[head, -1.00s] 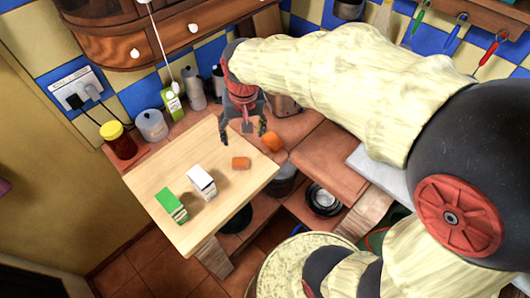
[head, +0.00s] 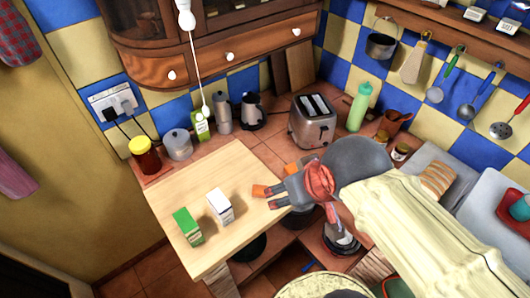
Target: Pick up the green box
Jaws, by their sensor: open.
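The green box (head: 187,227), green with a white side, stands on the light wooden board (head: 185,187) near its lower left part. A white box (head: 220,207) stands just right of it. My gripper (head: 266,198) is open over the right edge of the board, its fingers pointing left. It is right of the white box and apart from the green box. A small orange block (head: 258,190) shows at its upper fingertip; I cannot tell whether they touch. Nothing hides the green box.
A jar with a yellow lid (head: 144,155), a grey canister (head: 178,144) and a green-and-white carton (head: 200,125) stand behind the board. A toaster (head: 312,122) and a green bottle (head: 359,106) stand farther right. The board's left part is clear.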

